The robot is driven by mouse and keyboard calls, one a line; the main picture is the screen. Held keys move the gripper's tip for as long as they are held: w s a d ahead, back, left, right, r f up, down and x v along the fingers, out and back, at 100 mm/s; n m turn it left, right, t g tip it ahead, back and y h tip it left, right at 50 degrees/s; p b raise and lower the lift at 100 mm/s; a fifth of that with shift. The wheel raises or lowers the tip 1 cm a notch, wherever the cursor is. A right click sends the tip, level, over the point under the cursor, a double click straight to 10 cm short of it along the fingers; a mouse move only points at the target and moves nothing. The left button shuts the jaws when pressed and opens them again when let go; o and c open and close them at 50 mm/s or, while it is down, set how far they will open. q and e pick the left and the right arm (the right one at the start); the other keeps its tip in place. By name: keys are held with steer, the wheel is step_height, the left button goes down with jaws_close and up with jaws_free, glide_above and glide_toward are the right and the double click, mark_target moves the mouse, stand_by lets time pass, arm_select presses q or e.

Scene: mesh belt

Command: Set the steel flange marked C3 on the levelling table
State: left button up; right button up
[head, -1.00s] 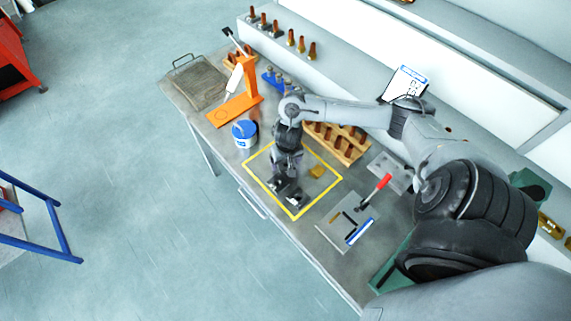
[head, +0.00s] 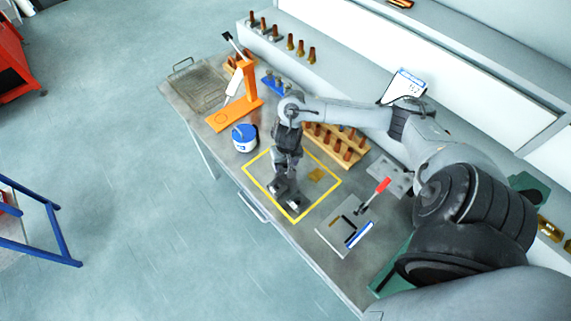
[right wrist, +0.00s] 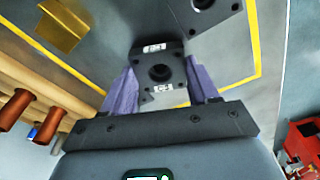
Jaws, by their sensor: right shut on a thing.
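My right gripper (head: 284,196) points down inside the yellow outlined square (head: 247,174) on the bench. In the right wrist view its purple fingers (right wrist: 160,88) are shut on a dark steel flange (right wrist: 174,59) with a round central hole. In the head view the gripper partly hides the flanges. I cannot tell surely which plate is the levelling table. My left gripper is not in view.
A brass block (head: 316,175) lies in the square. A wooden rack of brown parts (head: 350,155) stands behind it. A flat plate with tools (head: 332,237) and a red-handled tool (head: 381,186) are to the right. A blue-white tub (head: 244,138) and orange stand (head: 250,85) are left.

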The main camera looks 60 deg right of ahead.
step_height(320, 180, up, 3)
steer(key=shift+w+f+p, duration=0.1)
steer(key=shift+f+p, duration=0.1)
steer(key=shift+p, duration=0.1)
steer(key=s+d+r+p, duration=0.2)
steer(key=s+r+p, duration=0.3)
steer(key=s, duration=0.6)
steer(key=shift+s+r+p, duration=0.2)
steer(key=shift+r+p, duration=0.1)
steer(key=shift+r, duration=0.65)
